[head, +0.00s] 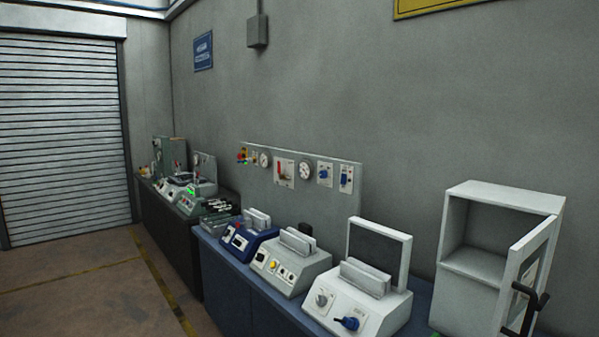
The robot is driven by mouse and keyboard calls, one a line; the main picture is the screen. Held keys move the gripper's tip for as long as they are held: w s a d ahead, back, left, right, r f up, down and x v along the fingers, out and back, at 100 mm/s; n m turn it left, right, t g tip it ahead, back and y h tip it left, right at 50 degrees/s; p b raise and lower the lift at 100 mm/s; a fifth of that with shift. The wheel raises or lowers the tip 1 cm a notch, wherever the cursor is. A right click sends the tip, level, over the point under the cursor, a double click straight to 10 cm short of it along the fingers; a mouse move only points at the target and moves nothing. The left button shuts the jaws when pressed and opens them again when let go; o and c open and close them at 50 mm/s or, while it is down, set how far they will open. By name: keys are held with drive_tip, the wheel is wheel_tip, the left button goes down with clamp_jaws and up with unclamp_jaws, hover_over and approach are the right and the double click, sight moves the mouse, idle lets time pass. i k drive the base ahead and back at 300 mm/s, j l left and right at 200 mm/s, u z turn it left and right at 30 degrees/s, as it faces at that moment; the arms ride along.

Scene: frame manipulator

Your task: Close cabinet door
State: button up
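A small white cabinet (464,308) stands at the right end of the blue bench. Its front is open and shows an empty upper space with a shelf or ledge below it. The cabinet door (511,272) is hinged on the right side and stands swung out toward me. It has a pale frame around a window-like panel. A black handle (530,302) sticks out from the door near the bottom right. The lower part of the door is cut off by the picture edge. My gripper is not in view.
White devices with knobs (357,303) and a blue device (247,238) stand on the bench (236,283) left of the cabinet. An upright panel with gauges (270,190) stands behind them. Open floor (90,290) lies at left, before a roller shutter (62,140).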

sight(530, 283)
drive_tip(key=z, duration=1.3)
